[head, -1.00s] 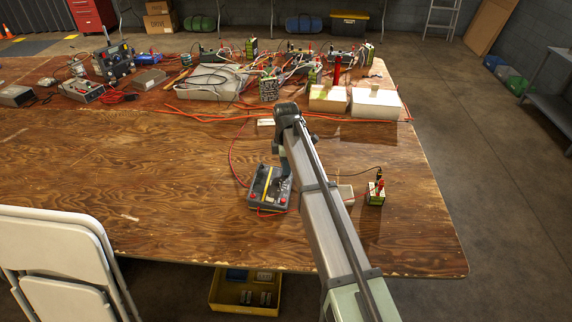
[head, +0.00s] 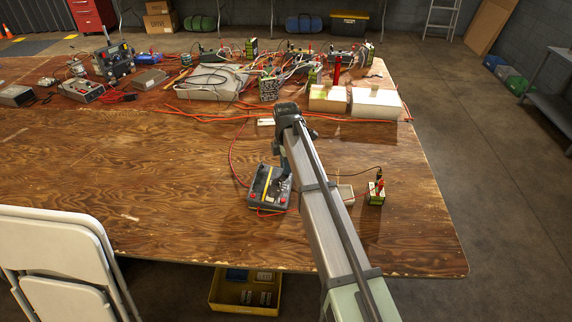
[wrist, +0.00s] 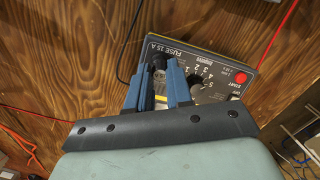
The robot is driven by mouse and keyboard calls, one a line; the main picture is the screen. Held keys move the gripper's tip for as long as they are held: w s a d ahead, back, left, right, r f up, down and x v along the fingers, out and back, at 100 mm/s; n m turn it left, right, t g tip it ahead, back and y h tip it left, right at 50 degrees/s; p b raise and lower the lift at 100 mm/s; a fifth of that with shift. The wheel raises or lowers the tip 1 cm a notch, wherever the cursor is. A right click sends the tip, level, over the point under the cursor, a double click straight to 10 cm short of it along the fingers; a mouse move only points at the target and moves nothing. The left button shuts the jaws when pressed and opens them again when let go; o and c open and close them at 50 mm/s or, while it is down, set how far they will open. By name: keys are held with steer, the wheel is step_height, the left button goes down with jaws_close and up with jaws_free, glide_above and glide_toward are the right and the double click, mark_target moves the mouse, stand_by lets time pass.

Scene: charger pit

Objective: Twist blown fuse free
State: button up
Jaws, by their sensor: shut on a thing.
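A dark charger box (head: 264,200) with a yellow stripe lies on the wooden table below my arm. In the wrist view its panel (wrist: 215,68) shows "FUSE 15 A" lettering, a numbered dial and a red button. My gripper (wrist: 163,68) is over the fuse end of the panel, its two blue fingers closed around the fuse (wrist: 160,62). Only the fuse's dark top shows between the fingertips. The fingers hide the rest, so I cannot tell whether it is seated or loose. In the head view my arm hides the fuse.
A red cable (head: 232,160) runs on the table left of the box. White trays (head: 376,104) and cluttered equipment fill the back.

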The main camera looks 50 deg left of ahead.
steer(key=shift+n, duration=1.1)
steer(key=shift+n, duration=1.1)
steer(key=shift+n, duration=0.9)
steer(key=o, duration=0.9)
steer(key=shift+r, duration=0.1)
steer(key=shift+r, duration=2.9)
